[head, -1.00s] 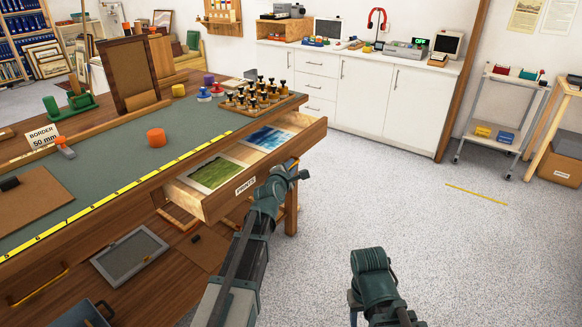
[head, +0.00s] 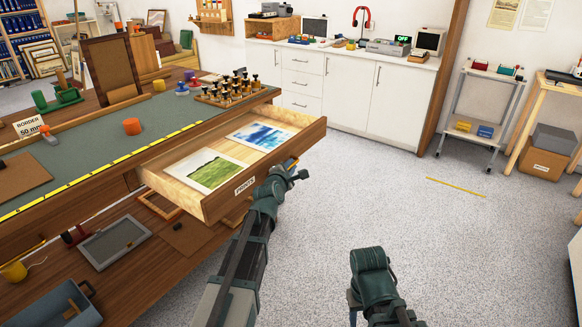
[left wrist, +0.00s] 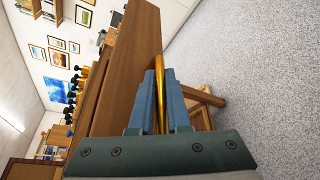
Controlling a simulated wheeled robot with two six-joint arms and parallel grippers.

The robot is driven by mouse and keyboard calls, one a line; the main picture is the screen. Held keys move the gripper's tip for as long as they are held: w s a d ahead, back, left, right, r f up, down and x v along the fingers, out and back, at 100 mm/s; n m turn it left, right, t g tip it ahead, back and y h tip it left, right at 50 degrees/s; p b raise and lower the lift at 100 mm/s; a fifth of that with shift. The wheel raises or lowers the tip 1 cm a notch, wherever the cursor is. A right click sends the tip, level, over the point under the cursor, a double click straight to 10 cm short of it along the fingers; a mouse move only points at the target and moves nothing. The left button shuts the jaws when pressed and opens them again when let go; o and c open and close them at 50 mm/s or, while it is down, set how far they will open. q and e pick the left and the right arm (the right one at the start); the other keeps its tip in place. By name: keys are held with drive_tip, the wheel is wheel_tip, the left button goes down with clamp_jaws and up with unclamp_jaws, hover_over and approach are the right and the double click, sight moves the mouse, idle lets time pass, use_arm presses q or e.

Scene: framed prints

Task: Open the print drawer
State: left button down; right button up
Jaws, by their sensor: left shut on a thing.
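The print drawer (head: 222,206) is pulled well out of the workbench in the head view, with a "PRINTS" label on its front. A green landscape print (head: 208,171) and a blue print (head: 260,135) lie flat inside it. My left gripper (head: 292,166) is at the right part of the drawer front. In the left wrist view its fingers (left wrist: 158,100) are shut on the brass drawer handle (left wrist: 167,88), beside the wooden drawer front (left wrist: 130,75). My right arm shows at the bottom of the head view, but its fingers are not visible.
The workbench top (head: 100,150) holds an orange pot (head: 132,126), a rack of dark-topped stamps (head: 232,90) and a yellow ruler edge. A lower shelf below holds a grey frame (head: 113,243).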

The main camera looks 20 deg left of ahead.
use_arm(q)
drive_tip(key=c, duration=1.2)
unclamp_jaws()
drive_tip(key=shift+o, duration=0.2)
drive_tip(key=p+v, duration=0.3)
drive_tip(key=v, duration=1)
drive_tip(key=shift+s, duration=0.4)
